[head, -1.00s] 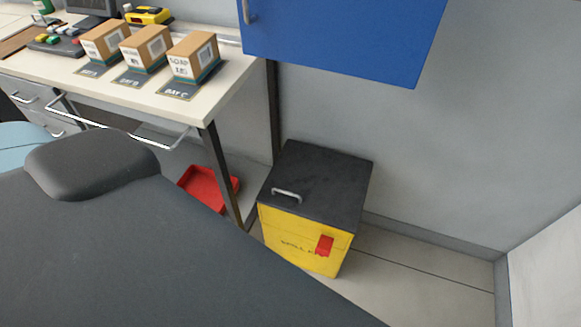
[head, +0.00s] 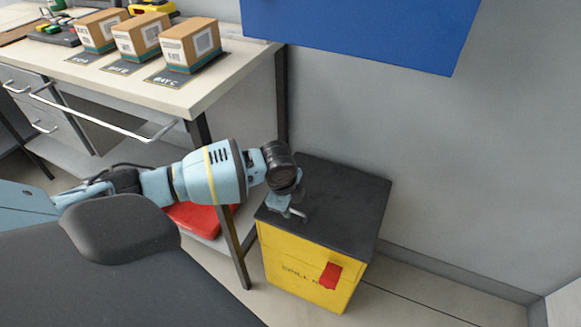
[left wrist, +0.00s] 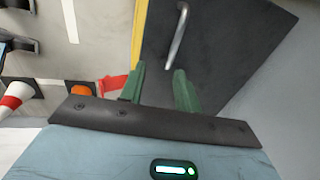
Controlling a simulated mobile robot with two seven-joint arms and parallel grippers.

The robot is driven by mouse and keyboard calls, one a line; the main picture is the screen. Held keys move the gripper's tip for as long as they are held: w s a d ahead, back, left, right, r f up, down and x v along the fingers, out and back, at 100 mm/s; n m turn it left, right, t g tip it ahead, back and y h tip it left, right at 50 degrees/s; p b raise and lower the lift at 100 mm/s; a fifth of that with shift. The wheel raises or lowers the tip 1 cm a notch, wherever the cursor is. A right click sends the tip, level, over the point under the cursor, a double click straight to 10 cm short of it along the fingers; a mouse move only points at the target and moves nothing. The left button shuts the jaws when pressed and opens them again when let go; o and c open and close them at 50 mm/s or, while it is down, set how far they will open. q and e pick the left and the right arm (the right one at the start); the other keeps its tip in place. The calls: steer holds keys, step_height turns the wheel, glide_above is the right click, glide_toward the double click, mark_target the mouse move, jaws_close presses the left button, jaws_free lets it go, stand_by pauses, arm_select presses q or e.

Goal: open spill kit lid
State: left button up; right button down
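The spill kit is a yellow box (head: 300,268) with a flat black lid (head: 345,205), standing on the floor against the wall. The lid lies shut. A metal bar handle (left wrist: 179,32) sits near the lid's edge; in the head view my gripper partly covers it. A red latch tab (head: 330,275) is on the yellow front. My left gripper (head: 288,207) is low over the lid at the handle. In the left wrist view its green fingers (left wrist: 160,70) are apart and empty, with the handle just beyond their tips. My right gripper is out of view.
A workbench (head: 225,85) with several cartons (head: 190,45) stands left of the kit, its dark leg close to my left arm. A red bin (head: 195,218) is under it. A blue cabinet (head: 380,28) hangs above. Floor right of the kit is clear.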

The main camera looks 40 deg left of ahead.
arm_select(q)
steer(key=shift+y, duration=0.3)
steer(key=f, duration=0.1)
steer(key=w+a+f+b, duration=0.1)
steer(key=f, duration=0.1)
steer(key=w+a+f+b, duration=0.1)
steer(key=shift+w+a+f, duration=0.25)
steer(key=shift+f, duration=0.05)
steer(key=shift+w+f, duration=0.15)
steer(key=shift+f, duration=0.5)
steer(key=shift+c, duration=0.3)
jaws_close()
